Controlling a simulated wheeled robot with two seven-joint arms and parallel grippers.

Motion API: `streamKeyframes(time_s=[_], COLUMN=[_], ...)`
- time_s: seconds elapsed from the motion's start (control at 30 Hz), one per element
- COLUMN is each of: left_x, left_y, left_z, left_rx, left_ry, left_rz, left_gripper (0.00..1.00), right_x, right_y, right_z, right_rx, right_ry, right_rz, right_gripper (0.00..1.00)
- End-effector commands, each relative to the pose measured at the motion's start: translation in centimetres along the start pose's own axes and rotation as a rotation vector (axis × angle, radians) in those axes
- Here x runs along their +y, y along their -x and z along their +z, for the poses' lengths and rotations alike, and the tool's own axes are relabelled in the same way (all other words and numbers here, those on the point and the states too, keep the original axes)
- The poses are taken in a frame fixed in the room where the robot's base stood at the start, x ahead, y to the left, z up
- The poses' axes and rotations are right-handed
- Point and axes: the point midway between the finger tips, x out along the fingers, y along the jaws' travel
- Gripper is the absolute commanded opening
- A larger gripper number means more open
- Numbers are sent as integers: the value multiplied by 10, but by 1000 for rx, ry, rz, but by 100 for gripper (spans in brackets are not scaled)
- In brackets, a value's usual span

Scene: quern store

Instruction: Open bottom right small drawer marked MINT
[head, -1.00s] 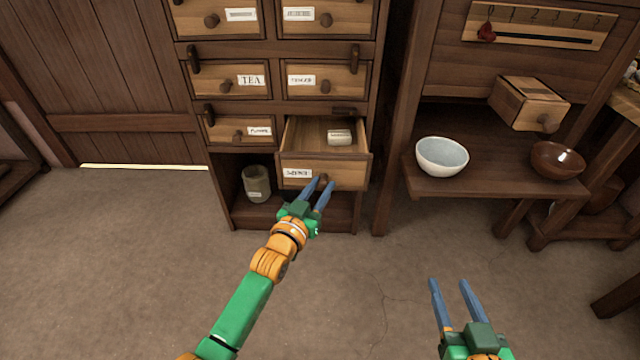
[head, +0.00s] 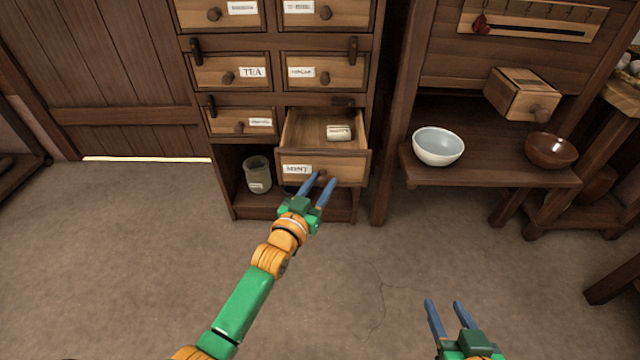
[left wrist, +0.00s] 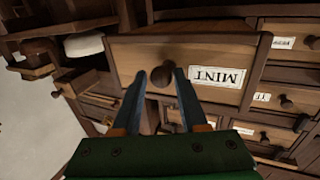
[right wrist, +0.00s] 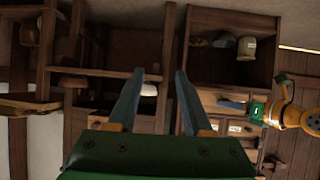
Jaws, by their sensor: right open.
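The MINT drawer (head: 340,170) is at the bottom right of the small-drawer cabinet and stands pulled well out, its inside showing. A small pale labelled packet (head: 338,132) lies in it. The drawer's round dark knob (left wrist: 162,76) shows between the fingertips of my left gripper (left wrist: 161,74), with gaps on both sides. In the head view the left gripper (head: 324,179) is open just in front of the drawer front. The MINT label (left wrist: 216,76) appears upside down in the left wrist view. My right gripper (head: 444,302) is open and empty, low over the floor.
Closed drawers, including TEA (head: 231,72), sit above and left. A grey jar (head: 257,174) stands in the open bay below. To the right, a bench (head: 480,183) holds a white bowl (head: 438,146) and a brown bowl (head: 551,150). The floor in front is clear.

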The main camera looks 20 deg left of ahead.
Motion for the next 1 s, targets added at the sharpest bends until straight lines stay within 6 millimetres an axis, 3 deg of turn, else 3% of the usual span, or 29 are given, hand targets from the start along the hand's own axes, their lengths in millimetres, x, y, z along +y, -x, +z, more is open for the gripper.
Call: streamKeyframes(time_s=[0.27, 0.57, 0.9, 1.0], left_x=[0, 0, 0, 0], left_y=[3, 21, 48, 61], left_z=[-1, -1, -2, -2], left_rx=[0, -2, 0, -2], left_ry=[0, -1, 0, 0], left_rz=[-1, -1, 0, 0], left_gripper=[43, 43, 43, 43], right_x=[1, 5, 8, 8], right_y=[2, 22, 71, 62], right_z=[7, 68, 136, 144], right_rx=[-40, -361, -758, -768], right_ry=[-1, -15, -36, -36], right_rz=[2, 10, 15, 15], right_gripper=[50, 50, 50, 50])
